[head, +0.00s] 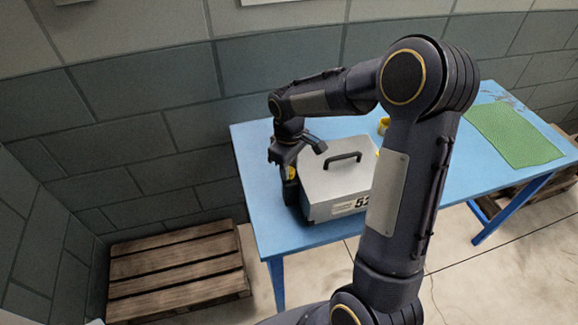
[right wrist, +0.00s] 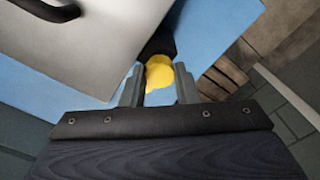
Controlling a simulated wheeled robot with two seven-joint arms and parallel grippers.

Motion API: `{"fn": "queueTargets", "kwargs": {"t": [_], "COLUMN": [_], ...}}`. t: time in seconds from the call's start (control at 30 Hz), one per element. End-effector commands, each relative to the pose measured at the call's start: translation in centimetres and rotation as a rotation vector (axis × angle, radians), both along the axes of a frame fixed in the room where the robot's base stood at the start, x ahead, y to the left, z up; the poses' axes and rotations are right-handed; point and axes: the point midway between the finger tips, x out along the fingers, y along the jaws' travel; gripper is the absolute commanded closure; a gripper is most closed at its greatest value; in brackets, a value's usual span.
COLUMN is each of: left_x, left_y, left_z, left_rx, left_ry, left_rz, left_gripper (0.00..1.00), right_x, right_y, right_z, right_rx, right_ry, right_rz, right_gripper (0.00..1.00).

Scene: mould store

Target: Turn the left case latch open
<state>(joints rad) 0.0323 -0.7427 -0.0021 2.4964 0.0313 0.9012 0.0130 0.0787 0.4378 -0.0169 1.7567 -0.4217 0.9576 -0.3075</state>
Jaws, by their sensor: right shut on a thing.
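The grey case (head: 325,180) with a black handle (head: 343,159) and dark digits on its front stands on the blue table. My right gripper (head: 290,180) reaches down at the case's left side. In the right wrist view, its two fingers (right wrist: 159,92) are shut on the yellow left latch (right wrist: 160,72), which has a dark part behind it. The case's pale top (right wrist: 90,40) shows beside the fingers. The fingers partly hide the latch, and its turn angle cannot be told. My left gripper is not in view.
The blue table (head: 262,205) has a green mat (head: 515,134) at its right end. A small yellow object (head: 383,124) stands behind the case, partly hidden by my right arm. A wooden pallet (head: 178,272) lies on the floor at left. A block wall runs behind the table.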

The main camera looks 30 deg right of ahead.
Motion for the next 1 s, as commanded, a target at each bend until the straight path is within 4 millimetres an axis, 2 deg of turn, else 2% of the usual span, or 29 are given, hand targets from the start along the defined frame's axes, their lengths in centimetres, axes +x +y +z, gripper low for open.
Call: {"fn": "queueTargets", "kwargs": {"t": [0.3, 0.77, 0.8, 0.93, 1.0], "left_x": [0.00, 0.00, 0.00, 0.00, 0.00], "left_y": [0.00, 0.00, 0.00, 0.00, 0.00], "left_z": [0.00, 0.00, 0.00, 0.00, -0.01], "left_rx": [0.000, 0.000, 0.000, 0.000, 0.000], "left_ry": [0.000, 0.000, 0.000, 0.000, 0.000], "left_rz": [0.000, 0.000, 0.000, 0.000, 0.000], "left_gripper": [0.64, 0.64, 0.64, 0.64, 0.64], "right_x": [0.13, 0.13, 0.13, 0.09, 0.08], "right_y": [0.00, -0.01, -0.01, -0.01, 0.00], "right_z": [0.13, 0.14, 0.14, 0.11, 0.09], "right_rx": [0.000, -0.001, -0.001, 0.000, 0.000], "right_ry": [-0.004, -0.005, -0.005, -0.004, -0.004], "right_rz": [0.093, 0.106, 0.106, 0.105, 0.105], "right_gripper": [0.95, 0.95, 0.70, 0.53, 0.51]}}
